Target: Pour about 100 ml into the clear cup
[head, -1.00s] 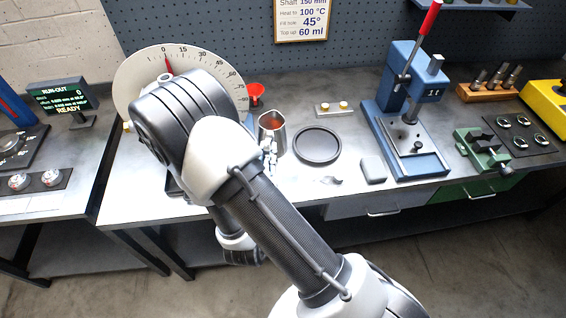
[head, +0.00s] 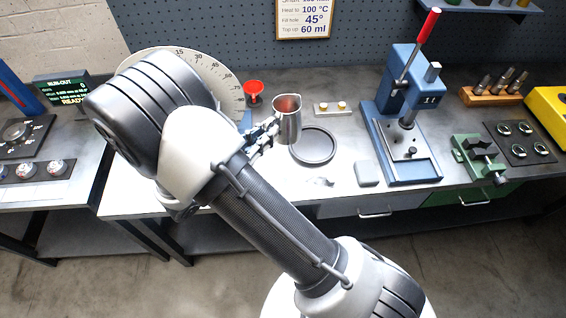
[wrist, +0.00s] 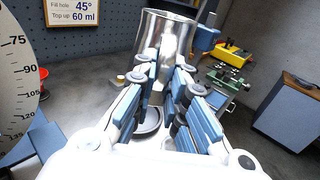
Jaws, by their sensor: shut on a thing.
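A metal jug (head: 289,124) with reddish-orange colour inside its mouth is held by my gripper (head: 272,133). I cannot pick out a clear cup in either view; my arm hides part of the bench on the left.
The dark round dish (head: 318,158) lies on the bench. A red funnel (head: 253,88) and a large dial (head: 228,75) stand to the left. A grey block (head: 367,173) and a blue press (head: 412,165) stand to the right.

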